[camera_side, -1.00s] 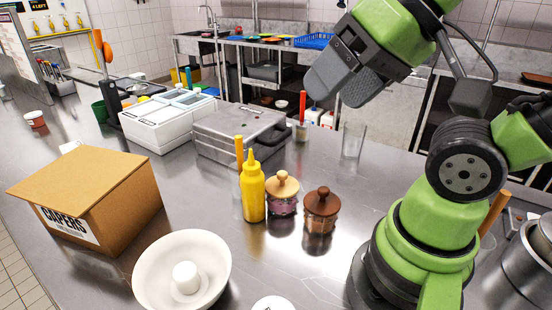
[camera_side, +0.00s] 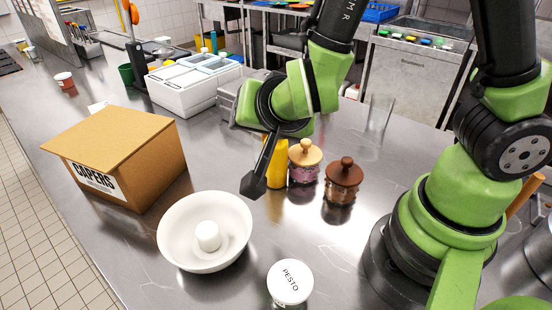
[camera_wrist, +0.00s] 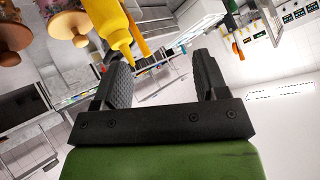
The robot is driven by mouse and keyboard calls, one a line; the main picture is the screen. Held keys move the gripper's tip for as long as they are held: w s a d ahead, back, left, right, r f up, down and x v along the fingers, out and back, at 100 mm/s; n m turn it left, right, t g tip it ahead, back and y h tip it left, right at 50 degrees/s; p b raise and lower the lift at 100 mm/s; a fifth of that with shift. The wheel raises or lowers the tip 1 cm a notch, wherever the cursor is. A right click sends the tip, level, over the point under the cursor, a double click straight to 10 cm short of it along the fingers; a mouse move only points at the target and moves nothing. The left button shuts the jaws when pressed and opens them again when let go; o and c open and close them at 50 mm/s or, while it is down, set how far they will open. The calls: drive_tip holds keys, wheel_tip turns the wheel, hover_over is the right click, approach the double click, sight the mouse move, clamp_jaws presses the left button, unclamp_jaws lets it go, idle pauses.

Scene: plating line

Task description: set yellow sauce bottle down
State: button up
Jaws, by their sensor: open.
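The yellow sauce bottle (camera_side: 277,165) stands on the steel counter, left of two lidded jars, partly hidden behind my wrist in the side view. In the wrist view, the yellow bottle (camera_wrist: 112,25) appears upside down, its nozzle overlapping the left finger's inner edge. My gripper (camera_wrist: 160,65) is open with a wide gap between its dark ridged fingers. The bottle is toward the left finger; I cannot tell whether they touch.
A pink jar (camera_side: 304,165) and a brown jar (camera_side: 341,185) stand close right of the bottle. A capers box (camera_side: 120,150), a white bowl (camera_side: 180,228) and a pesto tub (camera_side: 290,282) stand nearby. A clear glass (camera_side: 379,112) is behind. Bare counter lies between bowl and jars.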

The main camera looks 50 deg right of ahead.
sight(276, 152)
drive_tip(key=shift+w+d+f+n+h, duration=0.2)
drive_tip(key=shift+w+d+f+h, duration=0.65)
drive_tip(key=shift+d, duration=0.65)
drive_tip(key=shift+w+d+f+n+h, duration=0.2)
drive_tip(key=shift+w+d+f+h, duration=0.4)
drive_tip(key=shift+d+f+h, duration=0.6)
drive_tip(key=shift+w+d+f+n+h, duration=0.2)
drive_tip(key=shift+w+d+f+h, duration=0.75)
drive_tip(key=shift+d, duration=0.8)
drive_tip(key=shift+s+f, duration=0.15)
drive_tip(key=shift+s, duration=0.15)
clamp_jaws()
